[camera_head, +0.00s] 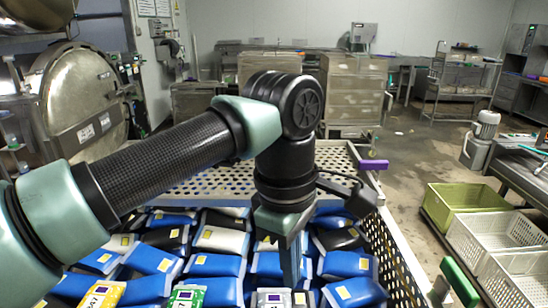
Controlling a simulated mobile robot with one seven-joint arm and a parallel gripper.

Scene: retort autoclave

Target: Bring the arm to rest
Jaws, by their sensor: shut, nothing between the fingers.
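My arm reaches in from the left edge, bends at a black elbow-like joint near the middle and points down. My gripper (291,270) is at its lower end, shut and with nothing seen held. It hangs over or among the pouches in a large perforated basket (352,158). Blue, white and black pouches (217,265) with yellow labels fill the basket. The fingertips' exact height above the pouches, or whether they touch them, I cannot tell. My arm hides part of the basket's far side.
A round steel autoclave door (80,88) stands at the left. A purple handle (374,165) and a green handle (460,282) are by the basket. A green crate (470,205) and a white crate (508,238) stand at the right. Bare floor (425,150) lies behind them.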

